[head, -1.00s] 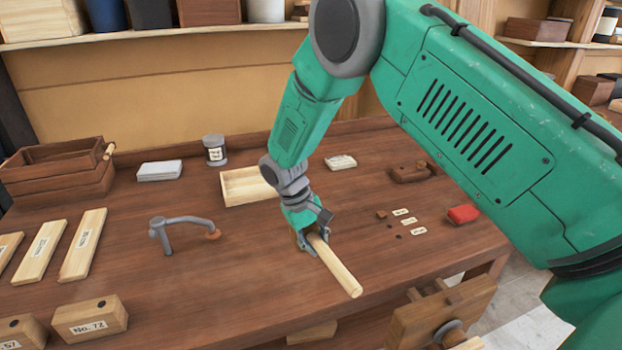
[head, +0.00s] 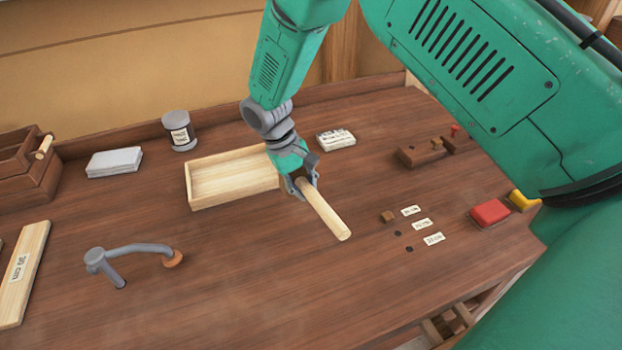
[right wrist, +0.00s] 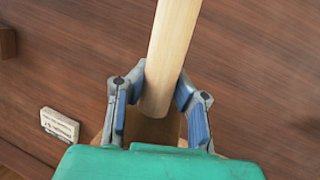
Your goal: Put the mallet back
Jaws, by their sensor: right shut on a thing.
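The mallet shows as a pale round wooden handle (head: 325,212) that sticks out of my right gripper (head: 302,187) toward the front right of the bench. My right gripper is shut on the mallet above the bench, at the right of the shallow wooden tray. In the right wrist view the handle (right wrist: 170,55) runs up out of the picture. A brownish block, seemingly the mallet's head (right wrist: 163,129), sits between the blue-padded fingers, mostly hidden. My left gripper is not in view.
On the bench (head: 260,290) are the open tray (head: 232,178), a grey bent clamp (head: 130,258), a jar (head: 179,131), and a red block (head: 490,213). Small holes with white labels (head: 421,224) lie to the right of the handle. The front middle is clear.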

